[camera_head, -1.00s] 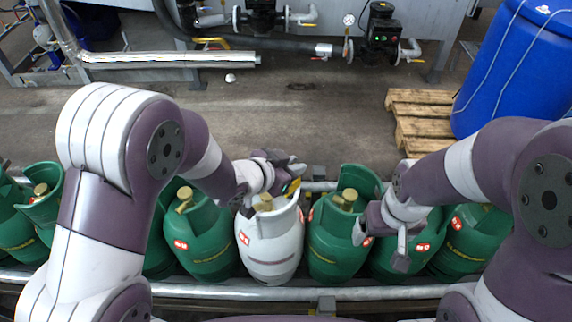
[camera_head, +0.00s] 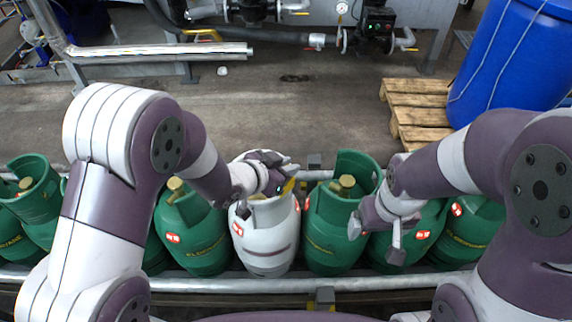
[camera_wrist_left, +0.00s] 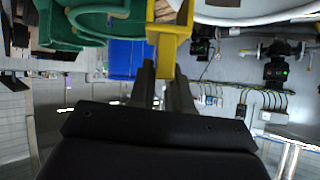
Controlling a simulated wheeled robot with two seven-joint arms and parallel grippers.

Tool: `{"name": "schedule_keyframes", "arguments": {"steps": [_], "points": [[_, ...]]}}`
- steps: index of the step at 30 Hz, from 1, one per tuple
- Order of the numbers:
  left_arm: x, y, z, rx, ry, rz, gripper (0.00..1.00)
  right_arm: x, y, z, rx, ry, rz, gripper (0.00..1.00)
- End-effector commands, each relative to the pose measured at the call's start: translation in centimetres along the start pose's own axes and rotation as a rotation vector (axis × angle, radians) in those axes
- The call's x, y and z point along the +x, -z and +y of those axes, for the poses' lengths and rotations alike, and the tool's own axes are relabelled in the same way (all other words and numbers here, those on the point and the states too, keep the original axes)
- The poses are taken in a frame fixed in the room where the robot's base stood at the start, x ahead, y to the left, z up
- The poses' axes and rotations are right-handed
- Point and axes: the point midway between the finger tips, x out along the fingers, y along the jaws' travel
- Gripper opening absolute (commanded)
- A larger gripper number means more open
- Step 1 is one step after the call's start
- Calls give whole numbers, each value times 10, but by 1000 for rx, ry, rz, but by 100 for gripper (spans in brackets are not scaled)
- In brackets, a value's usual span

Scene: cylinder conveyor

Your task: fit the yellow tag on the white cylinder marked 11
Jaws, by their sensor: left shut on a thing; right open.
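The white cylinder (camera_head: 266,243) stands upright in the row, with a red-and-white label whose number is too small to read. I cannot tell if the tag touches the cylinder. My right gripper (camera_head: 374,232) is open and empty, in front of the green cylinders to the right.
Green cylinders stand close on both sides, one at the left (camera_head: 192,235) and one at the right (camera_head: 335,235). A metal rail (camera_head: 240,286) runs along the front. A pallet (camera_head: 415,110) and blue barrel (camera_head: 510,55) stand behind, with open floor between.

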Motion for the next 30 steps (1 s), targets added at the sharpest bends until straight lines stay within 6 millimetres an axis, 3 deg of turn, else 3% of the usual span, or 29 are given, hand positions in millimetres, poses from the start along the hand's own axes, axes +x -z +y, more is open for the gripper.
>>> {"name": "schedule_keyframes", "arguments": {"steps": [30], "points": [[-1, 1, 0, -14, -8, 0, 0, -6, 1, 0, 0, 0, 0, 90]]}}
